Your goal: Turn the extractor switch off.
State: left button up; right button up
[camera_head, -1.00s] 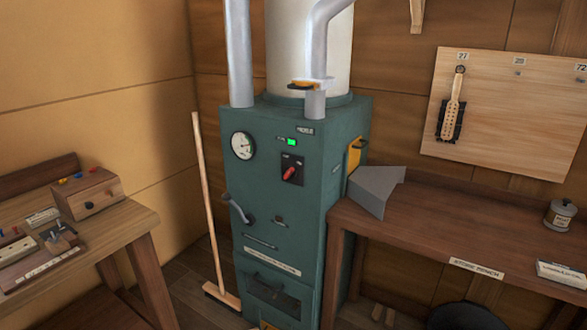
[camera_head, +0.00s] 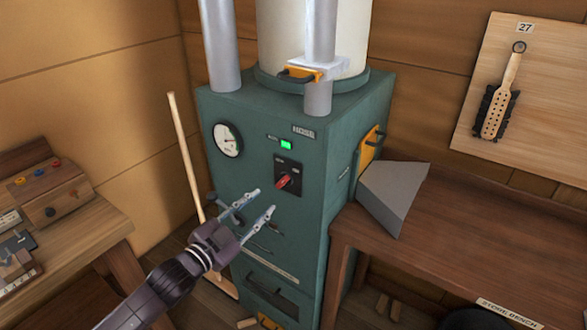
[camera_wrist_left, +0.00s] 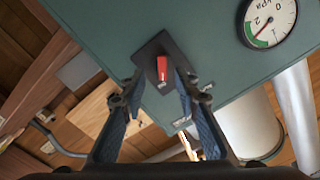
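The extractor switch is a red handle (camera_head: 284,181) on a black plate (camera_head: 288,166) on the front of the green cabinet (camera_head: 330,145). The handle is tilted in the head view. A small green lamp (camera_head: 286,145) is lit above it. My left gripper (camera_head: 262,202) is open and empty, in front of the cabinet, lower left of the switch. In the left wrist view the red handle (camera_wrist_left: 162,68) shows beyond and between the open fingertips (camera_wrist_left: 158,84), apart from them as far as I can tell. My right gripper is not in view.
A round gauge (camera_head: 227,140) and a crank, partly behind my gripper, are on the cabinet. A broom (camera_head: 186,155) leans at its left. A workbench (camera_head: 480,240) with a grey angular hood (camera_head: 392,195) stands at right. A smaller bench (camera_head: 85,235) stands at left.

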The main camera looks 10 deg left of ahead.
aim_at(282, 183)
pick_arm(q)
jog(key=w+d, duration=0.1)
jog(key=w, duration=0.1)
jog(key=w+d+r+p, duration=0.1)
jog(key=w, duration=0.1)
jog(key=w+d, duration=0.1)
jog(key=w, duration=0.1)
jog(key=shift+r+p, duration=0.3)
jog(key=shift+r, duration=0.05)
jog(key=shift+w, duration=0.3)
jog(key=shift+w+d, duration=0.15)
grip_shut()
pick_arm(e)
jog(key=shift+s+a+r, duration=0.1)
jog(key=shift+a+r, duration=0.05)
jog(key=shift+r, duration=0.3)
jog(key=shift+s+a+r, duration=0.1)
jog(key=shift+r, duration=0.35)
